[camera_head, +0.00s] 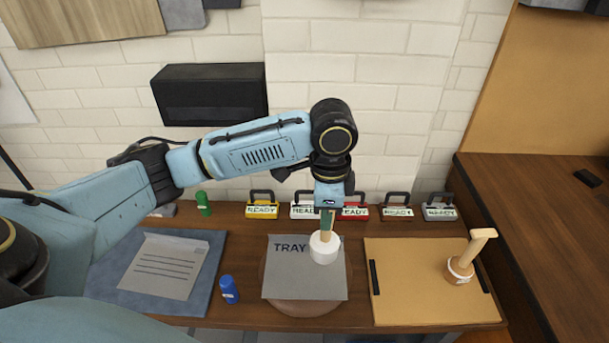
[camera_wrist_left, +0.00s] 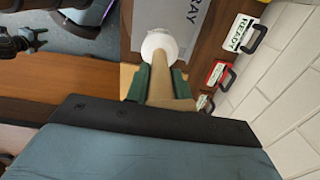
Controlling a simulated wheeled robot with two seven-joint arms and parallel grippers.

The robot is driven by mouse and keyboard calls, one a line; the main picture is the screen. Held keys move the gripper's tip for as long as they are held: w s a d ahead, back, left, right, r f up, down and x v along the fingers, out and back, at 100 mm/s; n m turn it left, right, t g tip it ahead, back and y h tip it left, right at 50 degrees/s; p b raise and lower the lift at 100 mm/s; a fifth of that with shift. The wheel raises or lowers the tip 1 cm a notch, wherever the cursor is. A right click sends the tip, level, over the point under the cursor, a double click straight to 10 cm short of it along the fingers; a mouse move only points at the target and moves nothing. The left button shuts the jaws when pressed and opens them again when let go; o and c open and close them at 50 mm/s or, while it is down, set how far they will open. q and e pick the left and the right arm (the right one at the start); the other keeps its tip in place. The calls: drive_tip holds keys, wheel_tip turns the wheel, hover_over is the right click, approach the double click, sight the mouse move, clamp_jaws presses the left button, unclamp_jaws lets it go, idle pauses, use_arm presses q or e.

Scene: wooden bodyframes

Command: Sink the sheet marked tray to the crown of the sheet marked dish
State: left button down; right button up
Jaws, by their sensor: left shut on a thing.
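The grey sheet marked TRAY (camera_head: 300,285) lies on a round brown pad (camera_head: 302,307) in the middle of the table; part of it shows in the wrist view (camera_wrist_left: 207,12). My left gripper (camera_head: 327,212) is shut on the wooden handle of a tool with a white round head (camera_head: 324,249); the handle and white head also show in the wrist view (camera_wrist_left: 158,46). The white head is over the right part of the sheet, beside the word TRAY; I cannot tell whether it touches. No sheet with a readable dish mark shows.
A lined grey paper (camera_head: 165,266) lies on a blue mat (camera_head: 205,296) at left. A blue bottle (camera_head: 229,289) and green bottle (camera_head: 203,204) stand nearby. A second wooden-handled tool (camera_head: 461,268) stands on a tan board (camera_head: 420,300) at right. Several READY tags (camera_head: 262,210) line the wall.

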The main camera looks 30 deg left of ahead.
use_arm(q)
drive_tip(key=a+m+p, duration=0.1)
drive_tip(key=m+p, duration=0.2)
drive_tip(key=m, duration=0.4)
drive_tip(key=a+m+p, duration=0.1)
drive_tip(key=m+p, duration=0.3)
drive_tip(key=m, duration=0.3)
drive_tip(key=s+a+r+m+p, duration=0.1)
drive_tip(key=a+m+p, duration=0.1)
drive_tip(key=m, duration=0.5)
drive_tip(key=shift+s+m+p, duration=0.1)
drive_tip(key=shift+m+p, duration=0.3)
drive_tip(key=shift+p, duration=0.35)
use_arm(e)
wheel_tip(320, 180, up, 12)
drive_tip(key=w, duration=0.1)
drive_tip(key=shift+w+f, duration=0.2)
drive_tip(key=shift+d, duration=0.1)
use_arm(q)
wheel_tip(320, 180, down, 10)
drive_tip(key=b, duration=0.5)
use_arm(e)
wheel_tip(320, 180, down, 5)
use_arm(q)
wheel_tip(320, 180, up, 10)
drive_tip(key=p, duration=0.5)
use_arm(e)
drive_tip(key=shift+r, duration=2.5)
use_arm(q)
drive_tip(key=shift+f, duration=0.1)
